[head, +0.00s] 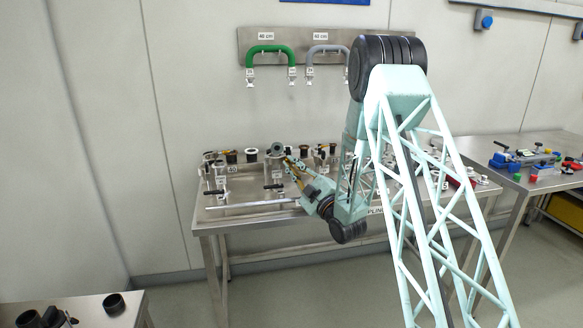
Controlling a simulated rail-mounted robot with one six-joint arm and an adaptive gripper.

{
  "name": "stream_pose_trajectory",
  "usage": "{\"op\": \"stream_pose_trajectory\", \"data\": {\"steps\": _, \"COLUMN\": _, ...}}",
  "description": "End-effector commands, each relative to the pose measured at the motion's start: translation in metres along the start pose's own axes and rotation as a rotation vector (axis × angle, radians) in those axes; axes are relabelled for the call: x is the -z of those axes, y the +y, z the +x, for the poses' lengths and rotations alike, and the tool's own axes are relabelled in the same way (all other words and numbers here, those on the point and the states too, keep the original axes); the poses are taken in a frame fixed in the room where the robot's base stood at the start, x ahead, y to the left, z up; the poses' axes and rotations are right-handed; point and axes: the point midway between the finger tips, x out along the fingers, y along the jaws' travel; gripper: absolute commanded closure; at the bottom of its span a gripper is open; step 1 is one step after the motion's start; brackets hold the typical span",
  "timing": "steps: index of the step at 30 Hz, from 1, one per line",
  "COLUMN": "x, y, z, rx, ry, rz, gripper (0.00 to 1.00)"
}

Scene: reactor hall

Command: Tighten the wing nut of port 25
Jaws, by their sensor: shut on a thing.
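My gripper (287,161) reaches from the right over the steel bench (240,222), its fingers pointing up and left. It is shut on a small part at one of the ports, by a grey round fitting (277,148). That part is at the place of a wing nut, but it is too small to make out clearly. The number of this port cannot be read. A port to its left carries a label that looks like 40 (232,169). My arm hides much of the right half of the bench.
Several black-capped ports and black-handled valves (214,192) stand close around my gripper. A wall rack (300,46) holds a green hose (270,50) and a grey hose (328,48). A second table (530,150) with coloured parts is at the right; another table corner is at lower left.

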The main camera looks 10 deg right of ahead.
Motion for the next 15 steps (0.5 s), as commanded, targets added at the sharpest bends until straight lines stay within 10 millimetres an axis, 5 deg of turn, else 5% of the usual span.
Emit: {"op": "stream_pose_trajectory", "data": {"steps": 15, "x": -0.0002, "y": 0.0003, "z": 0.0000, "rx": -0.014, "ry": -0.001, "rz": 0.032, "gripper": 1.00}}
